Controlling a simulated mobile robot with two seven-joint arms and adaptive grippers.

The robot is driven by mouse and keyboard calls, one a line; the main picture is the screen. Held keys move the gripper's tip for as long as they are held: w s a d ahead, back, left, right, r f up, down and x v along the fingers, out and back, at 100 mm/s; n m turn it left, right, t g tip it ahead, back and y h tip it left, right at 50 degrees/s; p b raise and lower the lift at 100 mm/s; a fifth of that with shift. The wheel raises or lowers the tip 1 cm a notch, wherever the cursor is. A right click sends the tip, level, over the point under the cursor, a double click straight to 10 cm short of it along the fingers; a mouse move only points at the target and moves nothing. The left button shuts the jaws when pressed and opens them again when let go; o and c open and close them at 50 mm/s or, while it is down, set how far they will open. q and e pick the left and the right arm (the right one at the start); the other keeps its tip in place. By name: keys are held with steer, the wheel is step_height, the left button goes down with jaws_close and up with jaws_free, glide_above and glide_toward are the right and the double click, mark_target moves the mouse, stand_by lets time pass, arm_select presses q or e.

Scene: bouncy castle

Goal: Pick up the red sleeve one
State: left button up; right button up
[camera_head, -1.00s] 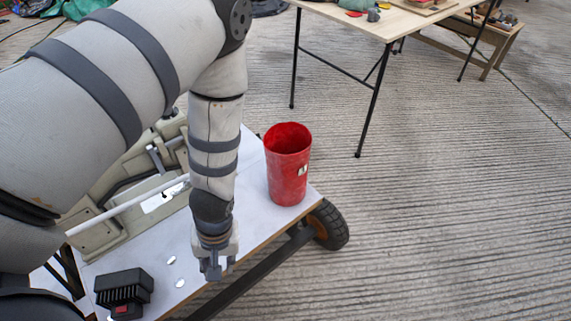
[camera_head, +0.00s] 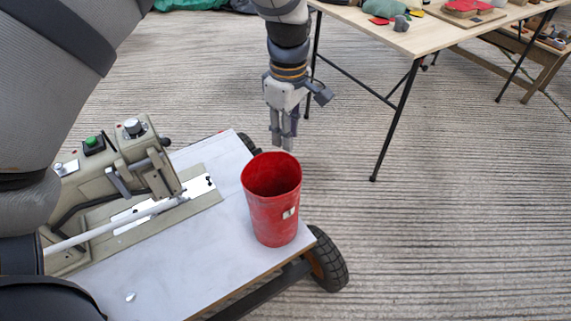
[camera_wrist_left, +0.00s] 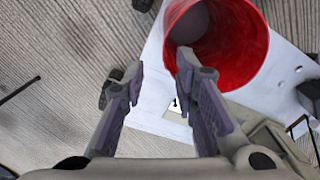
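The red sleeve (camera_head: 272,215) is a tall, open-topped red cylinder with a small pale label. It stands upright near the right end of the white-topped cart. It also shows in the left wrist view (camera_wrist_left: 240,55), at the top right, with its open mouth towards the camera. My left gripper (camera_head: 284,142) points down just beyond the sleeve's rim in the head view. In the wrist view its two fingers (camera_wrist_left: 160,68) are apart with nothing between them, and the sleeve lies beyond the right fingertip. Whether they touch is hard to tell. My right gripper is not in view.
The cart top (camera_head: 185,268) has a beige machine (camera_head: 120,165) with knobs and a white rod at its left. A wooden table (camera_head: 420,35) with objects stands at the upper right. A cart wheel (camera_head: 327,262) is beside the sleeve. Concrete floor on the right is clear.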

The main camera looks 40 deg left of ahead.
mark_target(286, 168)
arm_select(q)
steer(key=f, duration=0.3)
steer(key=s+f, duration=0.1)
steer(key=f, duration=0.2)
steer(key=f+b, duration=0.1)
steer(key=f, duration=0.2)
steer(key=shift+s+d+f, duration=0.15)
steer(key=shift+d+f, duration=0.05)
steer(key=shift+f, duration=0.5)
jaws_close()
